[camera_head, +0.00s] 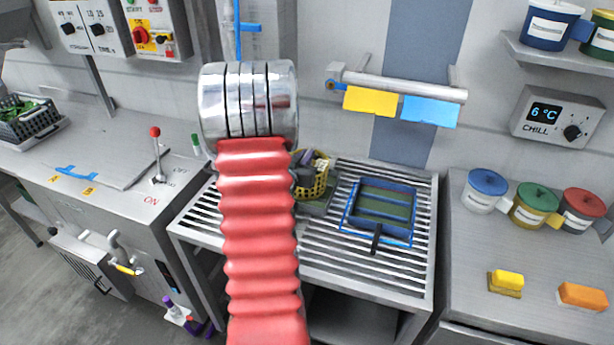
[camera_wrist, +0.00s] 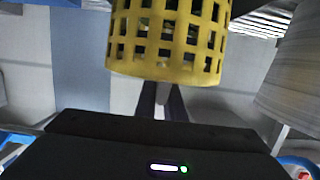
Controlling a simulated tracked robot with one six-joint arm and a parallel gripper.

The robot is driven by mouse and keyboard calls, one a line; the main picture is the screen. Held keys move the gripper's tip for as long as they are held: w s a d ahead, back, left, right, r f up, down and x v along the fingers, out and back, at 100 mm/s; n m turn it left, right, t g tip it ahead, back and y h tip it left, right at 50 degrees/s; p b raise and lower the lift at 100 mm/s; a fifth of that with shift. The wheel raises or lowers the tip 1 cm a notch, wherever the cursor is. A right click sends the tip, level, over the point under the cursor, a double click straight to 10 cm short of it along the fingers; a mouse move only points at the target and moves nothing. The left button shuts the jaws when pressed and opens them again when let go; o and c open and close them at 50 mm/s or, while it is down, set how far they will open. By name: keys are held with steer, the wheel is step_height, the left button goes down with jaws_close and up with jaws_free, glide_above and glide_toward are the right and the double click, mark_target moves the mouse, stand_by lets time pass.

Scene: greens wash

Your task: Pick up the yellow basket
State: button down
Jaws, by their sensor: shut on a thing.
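The yellow basket (camera_head: 322,180) has a grid of square holes and shows in the head view just right of my red arm, above the slatted rack. My arm hides its left part. In the wrist view the basket (camera_wrist: 168,40) fills the top middle, directly ahead of my gripper (camera_wrist: 162,98). The gripper's dark fingers meet the basket's edge and are shut on it. In the head view the dark gripper (camera_head: 304,178) shows beside the basket, partly hidden by my arm. I cannot tell whether the basket touches the rack.
A blue-framed tray (camera_head: 408,208) lies on the slatted steel rack (camera_head: 345,262), to the right of the basket. A rail (camera_head: 400,86) with yellow and blue cards is on the wall behind. Lidded pots (camera_head: 488,182) and sponges (camera_head: 506,281) stand on the right counter. A lever (camera_head: 156,155) rises at left.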

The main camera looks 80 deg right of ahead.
steer(key=shift+r, duration=0.3)
stand_by(0.5)
steer(key=shift+r, duration=4.75)
steer(key=shift+s, duration=0.1)
